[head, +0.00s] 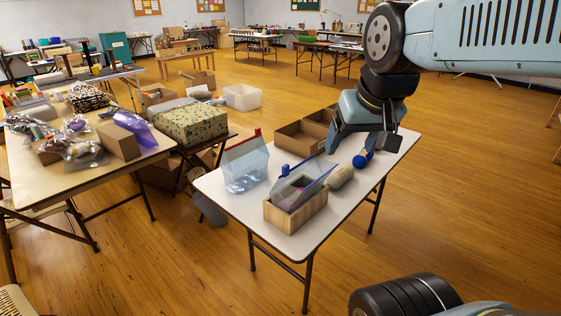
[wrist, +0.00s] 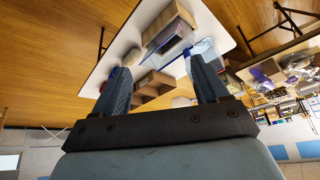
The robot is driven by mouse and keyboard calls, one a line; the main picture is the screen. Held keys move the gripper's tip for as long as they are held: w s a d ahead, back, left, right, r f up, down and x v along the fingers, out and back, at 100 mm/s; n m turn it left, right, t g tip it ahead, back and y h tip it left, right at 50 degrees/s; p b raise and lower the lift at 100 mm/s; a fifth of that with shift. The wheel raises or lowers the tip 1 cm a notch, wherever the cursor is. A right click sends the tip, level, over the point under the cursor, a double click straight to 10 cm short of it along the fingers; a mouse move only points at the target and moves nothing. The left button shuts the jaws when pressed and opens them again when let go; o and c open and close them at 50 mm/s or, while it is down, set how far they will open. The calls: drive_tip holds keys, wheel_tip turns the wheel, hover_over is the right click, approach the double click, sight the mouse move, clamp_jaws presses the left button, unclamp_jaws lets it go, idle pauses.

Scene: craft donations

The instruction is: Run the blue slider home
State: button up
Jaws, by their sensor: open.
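A clear bag (head: 304,184) with a blue-purple top edge stands tilted in a small wooden box (head: 296,214) on the white table. A blue slider (head: 285,170) shows at the left end of that edge.
A clear bag with a red top edge (head: 245,168) stands left of the box. A beige rounded thing (head: 340,177) and a blue round-ended thing (head: 361,160) lie near my gripper. Open cardboard boxes (head: 300,141) stand at the back. The table's front right (head: 345,215) is clear.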

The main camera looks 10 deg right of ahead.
drive_tip(key=w+m, duration=0.1)
drive_tip(key=w, duration=0.1)
drive_tip(key=w+a+m+g, duration=0.1)
drive_tip(key=w, duration=0.2)
drive_tip(key=w+m, duration=0.1)
drive_tip(key=w, duration=0.1)
drive_tip(key=shift+w+a+r+g, duration=0.15)
drive_tip(key=shift+w+r+g, duration=0.15)
drive_tip(key=shift+r, duration=0.1)
drive_tip(key=c, duration=0.6)
drive_tip(key=m+g, duration=0.4)
drive_tip(key=m, duration=0.3)
approach(286, 165)
wheel_tip(286, 165, down, 9)
drive_tip(key=shift+s+f, duration=0.1)
clamp_jaws()
